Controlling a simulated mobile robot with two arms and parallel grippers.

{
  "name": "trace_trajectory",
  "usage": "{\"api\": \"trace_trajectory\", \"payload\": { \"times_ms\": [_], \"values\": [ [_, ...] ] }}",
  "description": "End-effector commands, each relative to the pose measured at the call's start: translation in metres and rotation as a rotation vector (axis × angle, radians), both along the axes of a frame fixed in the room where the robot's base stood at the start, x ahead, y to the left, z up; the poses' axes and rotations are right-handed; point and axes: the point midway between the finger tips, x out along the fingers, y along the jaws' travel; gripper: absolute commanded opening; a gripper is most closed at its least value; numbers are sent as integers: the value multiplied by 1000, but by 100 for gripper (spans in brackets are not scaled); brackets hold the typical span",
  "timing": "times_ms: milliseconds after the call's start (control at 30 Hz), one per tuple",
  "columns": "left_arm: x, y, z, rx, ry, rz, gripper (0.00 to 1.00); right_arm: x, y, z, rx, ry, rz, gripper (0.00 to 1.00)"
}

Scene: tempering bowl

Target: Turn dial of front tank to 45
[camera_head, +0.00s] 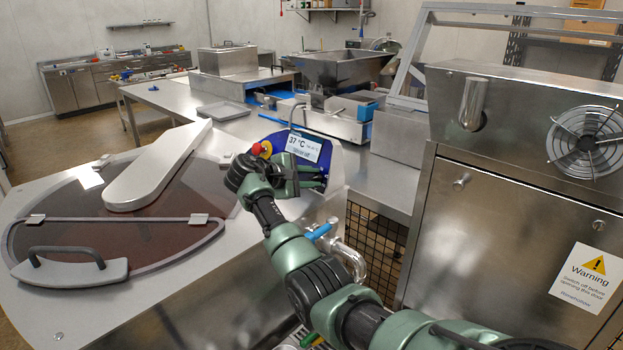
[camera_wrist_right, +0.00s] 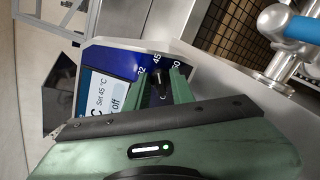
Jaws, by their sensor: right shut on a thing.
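The front tank (camera_head: 60,298) has a blue control panel (camera_head: 330,160) at its right end. Its display (camera_head: 303,147) reads 37 °C in the head view, with smaller text beside it. In the right wrist view the display (camera_wrist_right: 98,95) shows "Set 45 °C" and "off". The black dial (camera_wrist_right: 156,77) sits beside the display, with 45 and 50 among the marks around it. My right gripper (camera_wrist_right: 160,85) is shut on the dial, one green finger on each side. In the head view my right gripper (camera_head: 300,182) hides the dial. My left gripper is out of view.
A blue-handled valve (camera_head: 318,231) and steel pipe stick out below the panel. A red button (camera_head: 257,149) is near the display. A steel cabinet (camera_head: 500,225) with a warning sign stands to the right. A dark lid (camera_head: 120,235) covers the tank.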

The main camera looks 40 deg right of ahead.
Motion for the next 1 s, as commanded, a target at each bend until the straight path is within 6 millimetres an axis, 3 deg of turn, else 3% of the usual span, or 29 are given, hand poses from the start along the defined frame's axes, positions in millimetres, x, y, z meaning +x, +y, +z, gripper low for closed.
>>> {"api": "trace_trajectory", "payload": {
  "times_ms": [433,800,1000],
  "values": [
    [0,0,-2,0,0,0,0,0,5,1,0,1,1,32],
    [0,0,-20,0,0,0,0,-3,59,22,1,0,2,32],
    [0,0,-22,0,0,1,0,-4,71,29,1,1,0,32]
  ]
}}
